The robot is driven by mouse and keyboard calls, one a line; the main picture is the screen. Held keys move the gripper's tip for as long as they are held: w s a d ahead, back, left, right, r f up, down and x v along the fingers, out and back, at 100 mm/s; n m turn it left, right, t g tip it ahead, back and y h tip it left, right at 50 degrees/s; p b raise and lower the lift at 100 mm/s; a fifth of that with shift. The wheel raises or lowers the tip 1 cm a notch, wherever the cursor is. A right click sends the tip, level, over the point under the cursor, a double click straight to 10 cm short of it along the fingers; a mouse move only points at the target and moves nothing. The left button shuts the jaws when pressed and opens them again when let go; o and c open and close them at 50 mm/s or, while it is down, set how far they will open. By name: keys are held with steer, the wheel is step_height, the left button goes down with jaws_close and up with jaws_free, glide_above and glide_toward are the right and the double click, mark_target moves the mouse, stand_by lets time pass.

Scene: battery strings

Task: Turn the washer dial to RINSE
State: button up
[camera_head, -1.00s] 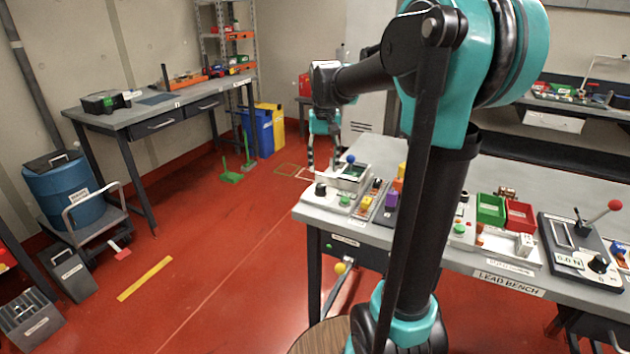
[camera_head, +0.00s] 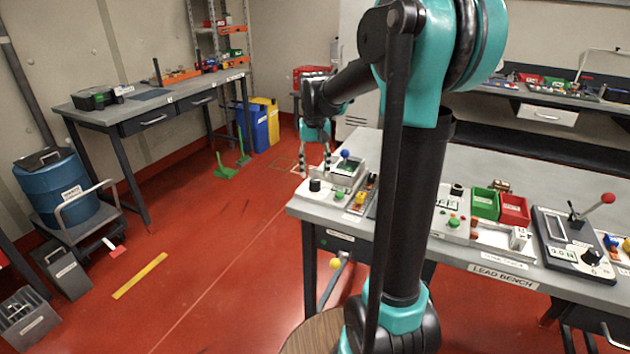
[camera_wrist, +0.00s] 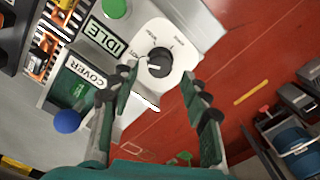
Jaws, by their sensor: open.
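The washer dial (camera_wrist: 160,62) is a round black knob on a white round plate with small printed labels around it, too small to read surely. It also shows in the head view as a small black knob (camera_head: 315,185) at the near left corner of the bench. My gripper (camera_wrist: 160,78) is open and empty, its two dark-and-teal fingers to either side of the knob in the wrist view. In the head view my gripper (camera_head: 314,168) is above the knob, apparently not touching it. A display reading IDLE (camera_wrist: 103,37) sits beside the dial.
A green button (camera_wrist: 115,8) and a box marked COVER (camera_wrist: 84,72) with a blue ball knob (camera_wrist: 67,121) stand close to the dial. The lead bench (camera_head: 340,228) carries more controls and bins to the right. Red floor lies open beyond the bench's left edge.

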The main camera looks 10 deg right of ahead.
mark_target(315, 180)
steer(key=shift+f, duration=0.2)
steer(key=shift+f, duration=1.55)
steer(key=c, duration=1)
steer(key=m, duration=0.5)
steer(key=shift+m, duration=0.4)
steer(key=shift+m, duration=0.3)
steer(key=m, duration=0.5)
